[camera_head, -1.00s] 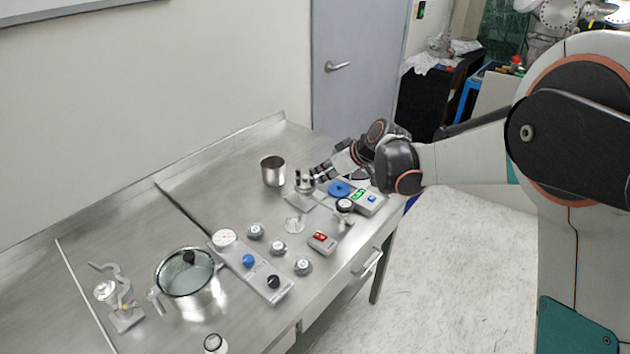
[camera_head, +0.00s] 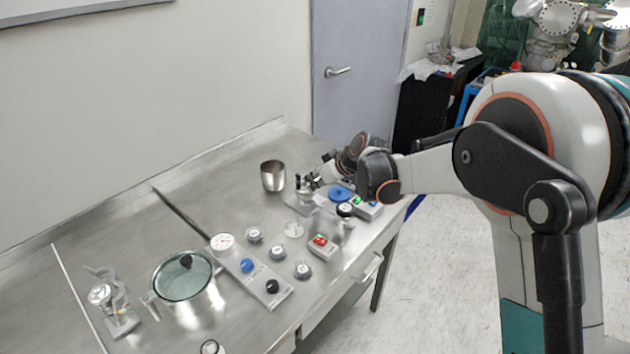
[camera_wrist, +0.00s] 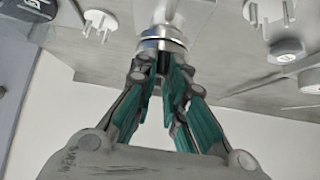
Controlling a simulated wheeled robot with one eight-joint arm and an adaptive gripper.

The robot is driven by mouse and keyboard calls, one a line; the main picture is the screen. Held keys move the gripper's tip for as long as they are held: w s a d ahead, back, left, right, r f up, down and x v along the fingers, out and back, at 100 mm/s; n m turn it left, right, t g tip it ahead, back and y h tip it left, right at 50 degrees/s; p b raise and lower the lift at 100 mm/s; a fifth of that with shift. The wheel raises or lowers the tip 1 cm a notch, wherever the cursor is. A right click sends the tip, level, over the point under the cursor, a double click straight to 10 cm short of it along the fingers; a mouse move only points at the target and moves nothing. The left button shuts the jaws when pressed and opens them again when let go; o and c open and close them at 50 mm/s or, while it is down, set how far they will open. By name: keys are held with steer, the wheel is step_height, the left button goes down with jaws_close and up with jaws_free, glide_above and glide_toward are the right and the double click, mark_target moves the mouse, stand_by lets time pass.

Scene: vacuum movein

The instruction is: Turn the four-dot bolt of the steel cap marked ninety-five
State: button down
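My gripper (camera_wrist: 162,72) points at a round steel fitting (camera_wrist: 163,35) in the wrist view. Its fingertips are right at the fitting, on either side of a small dark part. Whether they touch or grip it I cannot tell. In the head view my gripper (camera_head: 308,184) is at a metal fixture (camera_head: 300,204) near the right end of the bench. The fingers hide part of it. I cannot read any ninety-five mark or make out four dots. Several small round grey caps (camera_head: 254,235) stand nearer on the bench; one (camera_wrist: 286,50) also shows in the wrist view.
A steel cup (camera_head: 272,175) stands left of the fixture. A blue disc (camera_head: 340,193) and a grey box (camera_head: 366,210) are close at its right. A red-topped box (camera_head: 322,246), a panel with knobs (camera_head: 262,284) and a lidded pot (camera_head: 186,285) are nearer. The bench's back left is clear.

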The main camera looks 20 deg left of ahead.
steer(key=shift+s, duration=0.1)
steer(key=shift+m+t+h, duration=0.3)
steer(key=shift+m+t, duration=0.3)
steer(key=shift+m, duration=0.1)
steer(key=c, duration=1.9)
jaws_free()
steer(key=v, duration=1.2)
